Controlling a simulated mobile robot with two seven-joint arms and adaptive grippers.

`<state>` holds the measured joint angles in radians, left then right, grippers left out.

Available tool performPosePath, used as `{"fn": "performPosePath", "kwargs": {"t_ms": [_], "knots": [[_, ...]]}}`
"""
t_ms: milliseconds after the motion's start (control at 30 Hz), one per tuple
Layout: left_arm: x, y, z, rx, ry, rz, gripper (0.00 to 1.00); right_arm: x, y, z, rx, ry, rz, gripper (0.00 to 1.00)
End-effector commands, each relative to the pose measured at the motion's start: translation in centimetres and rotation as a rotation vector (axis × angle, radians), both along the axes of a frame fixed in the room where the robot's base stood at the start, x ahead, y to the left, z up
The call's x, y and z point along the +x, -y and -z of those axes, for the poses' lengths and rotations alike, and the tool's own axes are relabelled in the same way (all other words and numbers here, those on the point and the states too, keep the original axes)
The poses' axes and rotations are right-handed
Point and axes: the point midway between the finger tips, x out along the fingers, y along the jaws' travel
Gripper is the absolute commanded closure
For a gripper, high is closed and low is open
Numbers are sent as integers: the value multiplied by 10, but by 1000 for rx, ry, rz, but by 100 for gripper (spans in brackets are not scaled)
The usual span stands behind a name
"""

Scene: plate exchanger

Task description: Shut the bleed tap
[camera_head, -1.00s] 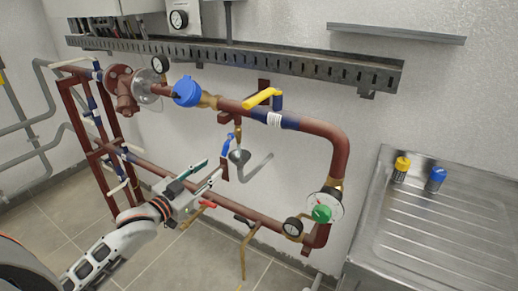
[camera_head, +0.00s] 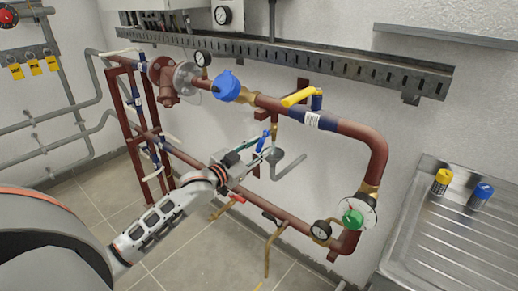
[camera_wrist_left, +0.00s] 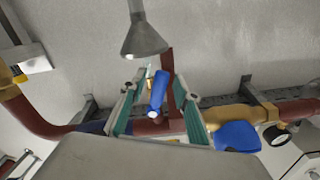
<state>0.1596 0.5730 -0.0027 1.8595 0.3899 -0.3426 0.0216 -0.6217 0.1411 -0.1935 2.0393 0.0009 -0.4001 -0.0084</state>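The bleed tap has a blue lever (camera_head: 262,142) on a small brass branch under the upper pipe, above a grey funnel (camera_head: 277,155). My left gripper (camera_head: 264,149) is open at the blue lever. In the left wrist view the blue lever (camera_wrist_left: 157,93) stands tilted between the two green-lined fingers (camera_wrist_left: 158,100), with gaps on both sides. The funnel (camera_wrist_left: 143,38) shows beyond the fingertips there. Whether a finger touches the lever I cannot tell. My right gripper is not in view.
A yellow lever (camera_head: 301,96) and a blue cap (camera_head: 227,86) sit on the upper pipe. A red-handled tap (camera_head: 237,198) is on the lower pipe, close to my left arm. A metal sink (camera_head: 440,240) stands at right.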

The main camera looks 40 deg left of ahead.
Motion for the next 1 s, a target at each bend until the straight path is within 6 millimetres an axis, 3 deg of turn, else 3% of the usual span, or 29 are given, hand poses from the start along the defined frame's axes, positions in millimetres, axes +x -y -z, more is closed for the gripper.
{"fn": "performPosePath", "kwargs": {"t_ms": [233,333,367,667,1000], "knots": [[0,0,0,0,1,0,71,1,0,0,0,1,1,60],[0,0,0,0,1,0,97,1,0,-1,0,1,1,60],[0,0,0,0,1,0,100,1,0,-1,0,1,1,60],[0,0,-2,13,3,1,100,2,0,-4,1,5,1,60],[1,-9,-10,179,16,0,100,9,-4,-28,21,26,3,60]]}}
